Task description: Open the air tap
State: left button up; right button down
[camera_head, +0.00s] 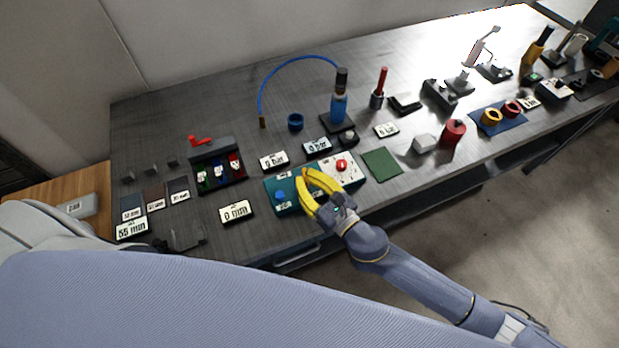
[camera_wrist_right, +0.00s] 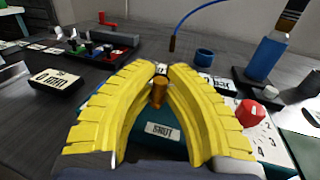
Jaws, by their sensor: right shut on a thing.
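The air tap (camera_wrist_right: 159,92) is a small brass-orange handle on a teal panel (camera_wrist_right: 135,150), with a white label reading SHUT (camera_wrist_right: 163,131) in front of it. My right gripper (camera_head: 303,177) is over this panel, its yellow curved fingers closed around the tap handle. In the right wrist view the handle stands between the fingers (camera_wrist_right: 161,72), and they hide part of the panel. In the head view the fingers largely cover the tap. A blue button (camera_head: 280,195) is on the panel's left part. My left gripper is not in view.
A white plate with a red knob (camera_head: 341,165) adjoins the panel on the right. Two displays reading 0 bar (camera_head: 273,162) (camera_head: 317,146) stand behind. A 0 mm display (camera_head: 236,212) is to the left, a green mat (camera_head: 382,163) to the right. A blue hose (camera_head: 300,62) arches behind.

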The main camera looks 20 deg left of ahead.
jog(key=m+t+h, duration=0.1)
jog(key=a+m+t+h, duration=0.1)
jog(key=m+t+h, duration=0.1)
jog(key=a+m+t+h, duration=0.1)
jog(key=t+h, duration=0.1)
jog(key=shift+s+f+m, duration=0.1)
jog(key=shift+s+m, duration=0.2)
jog(key=shift+s, duration=0.05)
jog(key=shift+w+a+m+t+h, duration=0.1)
jog(key=shift+a+m+t+h, duration=0.15)
jog(key=shift+m+t+h, duration=0.45)
jog(key=shift+w+a+m+t+h, duration=0.1)
jog(key=shift+a+m+h, duration=0.25)
jog(key=shift+h, duration=0.6)
jog(key=shift+a+m+t+h, duration=0.15)
jog(key=shift+m+t+h, duration=0.25)
jog(key=shift+m+h, duration=0.35)
jog(key=shift+h, duration=0.4)
jog(key=c, duration=1.4)
grip_release()
jog(key=shift+w, duration=0.1)
jog(key=shift+d+y, duration=0.15)
jog(key=shift+y, duration=0.25)
